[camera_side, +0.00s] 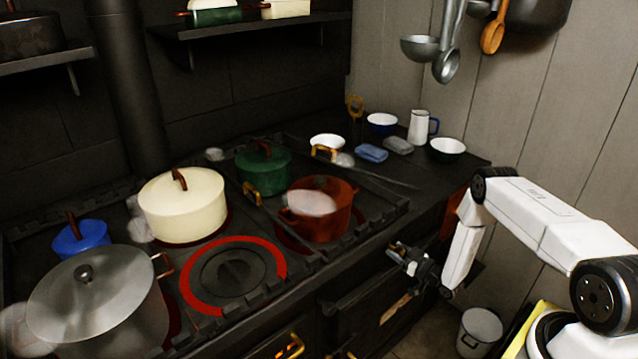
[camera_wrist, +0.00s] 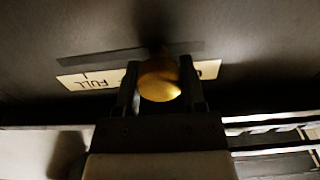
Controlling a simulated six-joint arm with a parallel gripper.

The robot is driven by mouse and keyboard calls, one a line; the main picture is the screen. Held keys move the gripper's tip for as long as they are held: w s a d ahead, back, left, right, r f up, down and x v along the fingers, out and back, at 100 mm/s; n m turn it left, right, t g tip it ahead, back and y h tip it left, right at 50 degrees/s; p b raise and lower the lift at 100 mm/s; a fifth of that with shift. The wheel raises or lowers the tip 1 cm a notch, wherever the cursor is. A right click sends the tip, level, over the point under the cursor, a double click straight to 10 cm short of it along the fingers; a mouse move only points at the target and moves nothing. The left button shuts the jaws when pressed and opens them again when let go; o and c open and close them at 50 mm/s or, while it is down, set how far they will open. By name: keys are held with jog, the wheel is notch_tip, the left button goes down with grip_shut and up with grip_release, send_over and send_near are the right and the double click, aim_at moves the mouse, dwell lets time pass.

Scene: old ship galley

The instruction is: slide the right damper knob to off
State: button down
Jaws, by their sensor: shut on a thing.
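The brass damper knob (camera_wrist: 160,84) is round and shows in the wrist view between the two dark fingers of my gripper (camera_wrist: 160,72), which is shut on it. Behind it is a dark slot (camera_wrist: 100,64) in the stove front. The knob is toward the right part of this slot in the wrist view. A cream label (camera_wrist: 92,82) below the slot reads FULL upside down at its left. Its right end is mostly hidden by my finger. In the side view my gripper (camera_side: 394,250) is at the stove front, and the knob is hidden there.
The stove top holds a cream pot (camera_side: 183,215), a grey pot (camera_side: 95,305), a red-brown pot (camera_side: 335,222) and a green pot (camera_side: 262,172). A red ring (camera_side: 190,290) surrounds a bare burner. A white bucket (camera_side: 480,328) stands on the floor below my arm.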

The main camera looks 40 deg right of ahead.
jog(key=shift+a, duration=1.5)
jog(key=shift+c, duration=1)
grip_release()
jog(key=shift+a, duration=0.1)
jog(key=shift+s, duration=0.1)
jog(key=shift+s+d, duration=0.2)
jog(key=shift+s, duration=0.2)
send_near(381, 250)
jog(key=shift+s+d+r, duration=0.1)
jog(key=shift+s+d, duration=0.05)
jog(key=shift+s, duration=0.65)
jog(key=shift+w, duration=0.1)
